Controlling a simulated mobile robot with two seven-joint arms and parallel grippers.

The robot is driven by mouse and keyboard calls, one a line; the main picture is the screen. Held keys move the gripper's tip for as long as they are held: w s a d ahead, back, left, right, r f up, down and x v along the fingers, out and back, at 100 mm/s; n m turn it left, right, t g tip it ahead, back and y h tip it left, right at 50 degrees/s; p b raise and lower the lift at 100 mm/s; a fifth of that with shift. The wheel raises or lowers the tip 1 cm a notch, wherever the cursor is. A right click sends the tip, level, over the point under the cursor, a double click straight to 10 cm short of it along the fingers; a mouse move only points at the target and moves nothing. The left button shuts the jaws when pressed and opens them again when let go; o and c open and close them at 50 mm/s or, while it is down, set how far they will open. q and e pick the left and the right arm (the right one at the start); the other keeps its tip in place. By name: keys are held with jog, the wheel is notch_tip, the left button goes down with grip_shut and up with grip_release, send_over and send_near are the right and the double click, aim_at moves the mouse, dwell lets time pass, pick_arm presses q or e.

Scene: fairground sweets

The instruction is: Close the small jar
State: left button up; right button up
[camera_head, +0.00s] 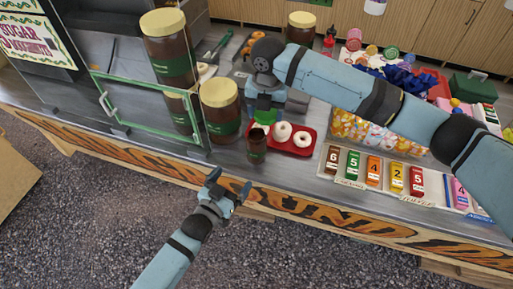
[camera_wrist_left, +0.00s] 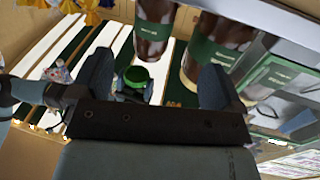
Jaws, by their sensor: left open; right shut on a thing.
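The small jar (camera_head: 256,150) is dark brown with a green label and stands upright on the counter's front edge, its mouth uncovered. My right gripper (camera_head: 265,111) is shut on a green lid (camera_head: 264,117), just above and behind the jar's mouth and apart from it. My left gripper (camera_head: 229,187) is open and empty, in front of the counter and lower than the jar. In the left wrist view, which looks upside down, the small jar (camera_wrist_left: 154,32) and the green lid (camera_wrist_left: 137,76) show beyond my open fingers.
Large brown jars with cream lids (camera_head: 219,108) stand left of the small jar, by a green-framed glass case (camera_head: 150,117). A red tray (camera_head: 298,149) with white doughnuts lies close to its right. Numbered price blocks (camera_head: 373,170) line the right front. The counter's front edge (camera_head: 110,139) is near.

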aim_at(257, 145)
pick_arm(q)
jog(key=shift+w+d+r+m+h, duration=0.3)
jog(key=shift+w+d+r+h, duration=0.1)
jog(key=shift+w+d+r, duration=0.25)
pick_arm(e)
jog(key=a+n, duration=0.1)
jog(key=n, duration=0.1)
jog(key=a+n, duration=0.1)
jog(key=shift+s+a+r+n, duration=0.1)
jog(key=shift+s+a+n, duration=0.1)
jog(key=shift+n, duration=0.2)
pick_arm(q)
jog(key=x, duration=1.2)
jog(key=shift+a, duration=0.1)
jog(key=c, duration=1.3)
jog(key=shift+c, duration=0.2)
pick_arm(e)
jog(key=shift+f, duration=2.5)
